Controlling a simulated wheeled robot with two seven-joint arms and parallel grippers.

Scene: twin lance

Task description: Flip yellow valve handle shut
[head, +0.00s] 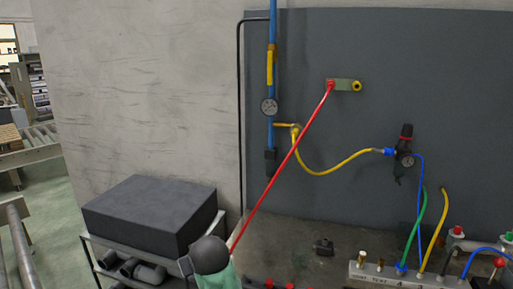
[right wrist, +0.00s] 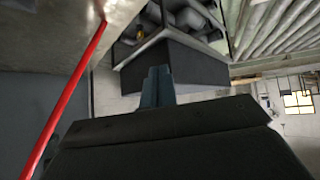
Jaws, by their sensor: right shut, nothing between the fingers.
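The yellow valve handle (head: 270,68) is on the blue vertical pipe (head: 272,30) on the dark wall panel. In the head view, no gripper fingers can be clearly made out near the handle. My left gripper is not in view.
A red hose (head: 290,153) slants down from a wall bracket (head: 345,85) and also crosses the wrist view's left (right wrist: 66,100). The black box (head: 150,212) sits on a cart at left. A yellow hose (head: 325,172) runs to a regulator (head: 404,155). A fitting-covered block (head: 395,274) lies lower right.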

